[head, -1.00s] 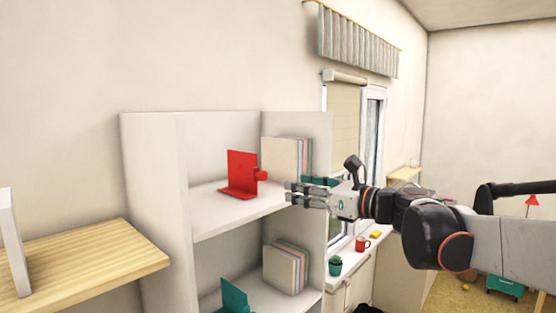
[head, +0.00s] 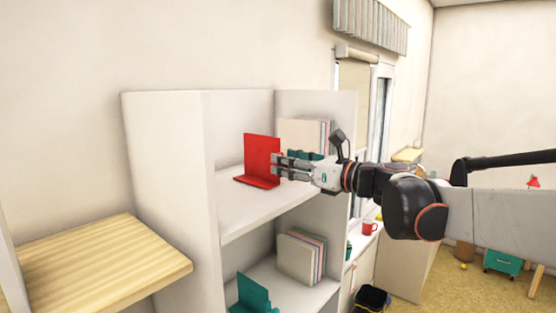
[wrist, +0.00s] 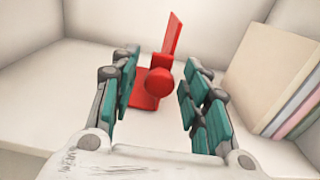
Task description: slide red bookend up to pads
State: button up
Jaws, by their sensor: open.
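The red bookend (head: 262,158) stands upright on the upper shelf. In the wrist view the red bookend (wrist: 147,101) shows its plate, its base and a round knob (wrist: 160,81) facing me. My gripper (head: 274,164) reaches in from the right at the height of the bookend. In the wrist view my open gripper (wrist: 160,82) has its teal-padded fingers on either side of the knob, with gaps visible on both sides. The pads (wrist: 271,69), a leaning row in cream and pastel colours, stand to the right of the bookend with bare shelf between. My gripper partly hides the pads (head: 304,134) in the head view.
The upper shelf board (head: 240,219) is bare left of the bookend. A shelf side wall (head: 160,170) rises at left. The lower shelf holds more pads (head: 299,258) and a teal bookend (head: 254,294). A wooden top (head: 100,262) lies at the left.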

jog(key=shift+w+a, duration=0.25)
jog(key=shift+a, duration=0.05)
jog(key=shift+s+r, duration=0.1)
jog(key=shift+d, duration=0.15)
grip_shut()
jog(key=w+d, duration=0.4)
jog(key=w, duration=0.1)
jog(key=w+d+b, duration=0.1)
jog(key=w+d, duration=0.1)
jog(key=shift+w, duration=0.4)
grip_release()
